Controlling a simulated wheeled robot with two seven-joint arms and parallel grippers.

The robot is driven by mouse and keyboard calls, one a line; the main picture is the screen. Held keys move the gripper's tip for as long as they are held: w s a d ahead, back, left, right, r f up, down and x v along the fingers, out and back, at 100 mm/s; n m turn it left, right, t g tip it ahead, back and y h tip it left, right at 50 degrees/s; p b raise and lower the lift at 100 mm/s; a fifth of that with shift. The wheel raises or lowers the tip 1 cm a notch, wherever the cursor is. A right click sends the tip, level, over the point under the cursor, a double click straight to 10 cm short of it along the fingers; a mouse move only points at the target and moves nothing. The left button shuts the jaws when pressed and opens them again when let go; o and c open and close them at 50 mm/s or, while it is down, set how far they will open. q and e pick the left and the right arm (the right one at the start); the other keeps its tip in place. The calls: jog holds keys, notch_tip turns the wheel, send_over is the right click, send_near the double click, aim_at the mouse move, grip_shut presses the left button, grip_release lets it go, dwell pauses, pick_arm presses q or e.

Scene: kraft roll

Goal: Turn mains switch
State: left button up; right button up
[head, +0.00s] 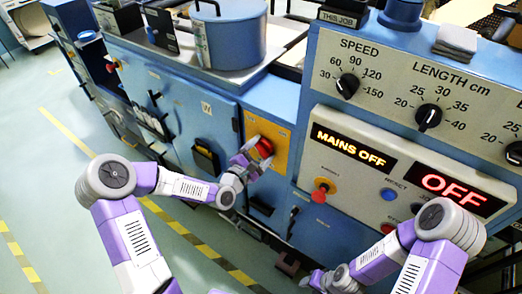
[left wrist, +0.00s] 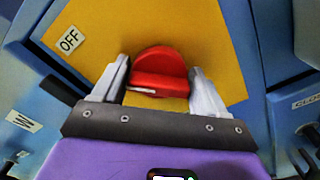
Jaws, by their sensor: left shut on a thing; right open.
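The mains switch is a red rotary knob (head: 264,147) on a yellow plate (head: 280,134) on the blue machine front. In the left wrist view the red knob (left wrist: 160,72) has a raised grip with a white mark, and an "OFF" label (left wrist: 70,41) sits on the plate at upper left. My left gripper (head: 250,160) is at the knob, its two fingers (left wrist: 155,85) on either side of the grip, shut on it. The display (head: 353,146) reads "MAINS OFF". My right gripper (head: 312,281) is low at the bottom, open and away from the switch.
A second display (head: 451,190) reads "OFF". A red emergency button (head: 324,189) and a blue button (head: 389,194) are on the cream panel, right of the switch. Speed (head: 347,86) and length (head: 428,117) dials sit above. The floor at left is clear.

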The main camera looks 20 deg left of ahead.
pick_arm(q)
jog(key=m+b, duration=0.3)
jog(key=m, duration=0.1)
jog(key=shift+f, duration=0.2)
jog(key=m+b, duration=0.3)
jog(key=m, duration=0.2)
jog(key=shift+f, duration=0.15)
jog(key=m+b, duration=0.5)
jog(key=m, duration=0.1)
jog(key=shift+f+b, duration=0.15)
jog(key=shift+b, duration=0.25)
jog(key=shift+m+b, duration=1.25)
jog(key=shift+m, duration=0.15)
jog(key=o, duration=1)
